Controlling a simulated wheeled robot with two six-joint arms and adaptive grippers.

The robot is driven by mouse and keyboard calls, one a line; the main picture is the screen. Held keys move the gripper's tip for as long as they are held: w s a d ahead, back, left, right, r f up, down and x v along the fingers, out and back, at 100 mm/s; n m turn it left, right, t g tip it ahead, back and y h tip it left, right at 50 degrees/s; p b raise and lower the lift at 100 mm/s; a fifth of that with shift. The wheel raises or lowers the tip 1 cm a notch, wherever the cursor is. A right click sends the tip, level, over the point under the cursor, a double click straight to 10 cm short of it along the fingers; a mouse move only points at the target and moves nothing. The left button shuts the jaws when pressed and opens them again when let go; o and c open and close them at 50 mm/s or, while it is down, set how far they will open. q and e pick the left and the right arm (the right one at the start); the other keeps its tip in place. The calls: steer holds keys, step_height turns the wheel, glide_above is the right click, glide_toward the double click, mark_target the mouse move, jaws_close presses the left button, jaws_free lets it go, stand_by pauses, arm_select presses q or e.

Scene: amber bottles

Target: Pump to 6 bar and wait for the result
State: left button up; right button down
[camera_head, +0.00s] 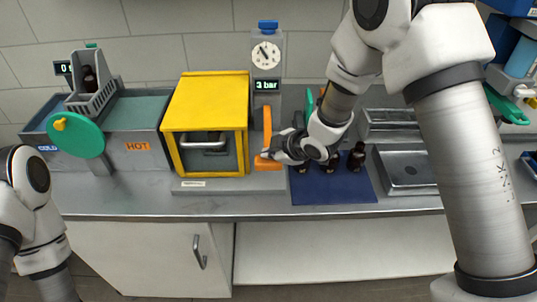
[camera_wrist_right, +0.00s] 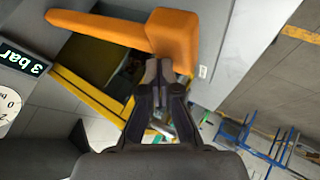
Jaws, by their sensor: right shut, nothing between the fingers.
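The pressure column (camera_head: 267,70) stands at the back of the bench with a round dial gauge (camera_head: 266,55) on top and a display (camera_head: 266,85) under it reading "3 bar". The display shows in the right wrist view (camera_wrist_right: 22,58) too. An orange pump lever (camera_head: 267,130) is on the column's front; it also shows in the wrist view (camera_wrist_right: 175,38). The yellow test box (camera_head: 205,100) with a grey-handled door stands left of it, door closed. My right gripper (camera_head: 268,155) is shut and empty, its tips close to the lever; contact is unclear. My left gripper is out of view.
Dark bottles (camera_head: 355,157) stand on a blue mat (camera_head: 335,190) right of the column, partly hidden by my right arm. COLD and HOT tanks (camera_head: 137,147), a bottle rack (camera_head: 92,98) and a green wheel (camera_head: 80,137) are at left.

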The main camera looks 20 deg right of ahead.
mark_target(271, 161)
steer(key=shift+f+b, duration=1.35)
steer(key=shift+f, duration=0.35)
stand_by(1.0)
steer(key=shift+r, duration=0.1)
stand_by(0.4)
steer(key=shift+r+p, duration=2.65)
steer(key=shift+r, duration=0.45)
step_height(271, 161, up, 5)
steer(key=p, duration=0.4)
steer(key=shift+f, duration=0.15)
